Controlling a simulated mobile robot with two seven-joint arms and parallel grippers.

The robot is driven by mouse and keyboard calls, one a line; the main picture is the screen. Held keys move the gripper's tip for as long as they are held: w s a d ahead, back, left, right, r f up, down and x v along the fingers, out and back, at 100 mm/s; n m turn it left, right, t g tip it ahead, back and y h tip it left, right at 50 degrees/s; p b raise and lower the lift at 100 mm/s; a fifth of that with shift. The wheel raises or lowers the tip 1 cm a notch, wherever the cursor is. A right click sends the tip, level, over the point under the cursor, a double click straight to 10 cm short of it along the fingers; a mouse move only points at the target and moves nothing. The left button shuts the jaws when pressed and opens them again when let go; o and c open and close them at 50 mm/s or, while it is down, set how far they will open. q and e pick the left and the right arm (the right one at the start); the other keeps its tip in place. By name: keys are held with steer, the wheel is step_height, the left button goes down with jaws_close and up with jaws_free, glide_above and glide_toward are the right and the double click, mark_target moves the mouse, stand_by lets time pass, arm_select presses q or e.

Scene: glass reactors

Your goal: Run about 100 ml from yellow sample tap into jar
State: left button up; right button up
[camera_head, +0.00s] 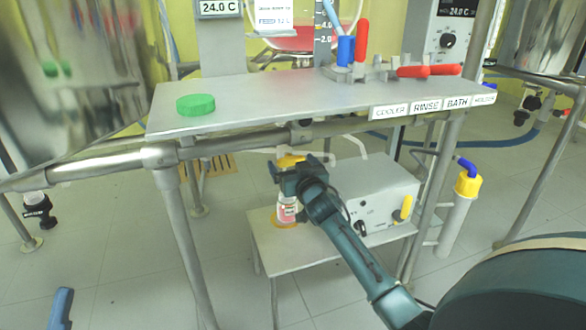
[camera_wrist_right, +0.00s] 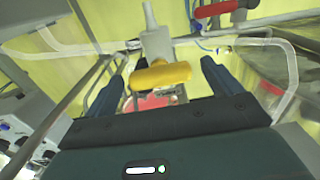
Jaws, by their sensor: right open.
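The yellow sample tap (camera_head: 290,160) is under the bench, partly hidden by my right gripper (camera_head: 298,170). In the right wrist view its yellow handle (camera_wrist_right: 162,77) lies crosswise between the two fingers of my right gripper (camera_wrist_right: 163,85), on a pale grey body. The fingers are open, with a visible gap on each side of the handle. The jar (camera_head: 287,213) stands below the tap on the low table, reddish with a pale label, partly hidden by my gripper. A green lid (camera_head: 196,104) lies on the bench. A blue piece at the bottom left may be my left gripper.
The steel bench (camera_head: 250,116) with a label strip overhangs the low table (camera_head: 262,243). A white box (camera_head: 375,192) with a yellow-handled valve stands right of the jar. Red and blue valve handles (camera_head: 361,45) are on the bench. Steel legs stand left and right.

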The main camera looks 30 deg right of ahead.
steer(key=c, duration=1)
arm_select(q)
steer(key=shift+w+r+p, duration=0.1)
steer(key=shift+r+p, duration=0.05)
steer(key=shift+p, duration=0.15)
arm_select(e)
steer(key=shift+r+n+p, duration=0.1)
steer(key=shift+n+p, duration=0.35)
steer(key=shift+n, duration=0.25)
steer(key=shift+n+p, duration=0.45)
steer(key=shift+n, duration=0.15)
steer(key=shift+n+p, duration=0.5)
steer(key=shift+n, duration=0.7)
arm_select(q)
steer(key=f+n+y, duration=0.2)
steer(key=f+n+g+y, duration=0.1)
steer(key=f+n+y, duration=0.1)
steer(key=shift+d+f, duration=0.2)
steer(key=shift+f, duration=0.05)
arm_select(e)
steer(key=shift+n, duration=0.4)
arm_select(q)
steer(key=shift+f, duration=0.2)
